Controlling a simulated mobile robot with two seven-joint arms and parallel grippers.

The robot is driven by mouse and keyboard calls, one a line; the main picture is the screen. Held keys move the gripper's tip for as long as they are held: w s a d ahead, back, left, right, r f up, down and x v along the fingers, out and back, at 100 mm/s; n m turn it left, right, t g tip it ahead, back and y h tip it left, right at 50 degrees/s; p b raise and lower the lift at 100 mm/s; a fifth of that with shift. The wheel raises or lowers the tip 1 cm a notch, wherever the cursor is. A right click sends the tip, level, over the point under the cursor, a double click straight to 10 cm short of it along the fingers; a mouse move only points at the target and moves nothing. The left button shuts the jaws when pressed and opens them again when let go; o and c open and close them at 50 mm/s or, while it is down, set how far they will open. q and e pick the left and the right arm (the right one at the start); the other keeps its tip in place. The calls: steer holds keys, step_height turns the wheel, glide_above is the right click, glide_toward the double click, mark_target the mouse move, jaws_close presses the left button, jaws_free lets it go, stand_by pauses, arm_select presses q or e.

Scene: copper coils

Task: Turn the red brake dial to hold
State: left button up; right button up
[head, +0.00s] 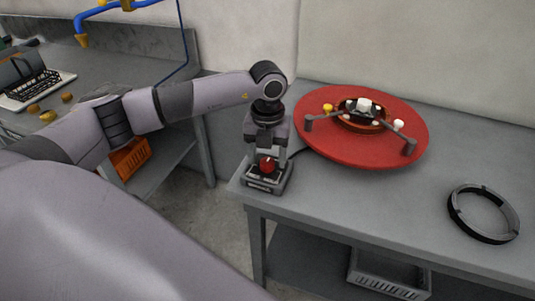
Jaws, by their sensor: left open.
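The red brake dial (267,165) sits on a small dark control box (268,185) at the near left corner of the grey table. My left gripper (268,155) points down from above, with its fingers apart around the dial. Whether the fingers touch the dial cannot be told. The dial's pointer and the markings on the box are too small to read. My right gripper is not in view.
A red turntable (350,148) with a central hub and arms stands right of the box on the grey table (400,210). A dark ring (484,212) lies at the right. A grey crate (388,276) is below. An orange bin (130,158) sits under the left bench.

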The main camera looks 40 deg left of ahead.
arm_select(q)
steer(key=shift+f, duration=0.3)
steer(key=c, duration=1)
steer(key=shift+c, duration=0.2)
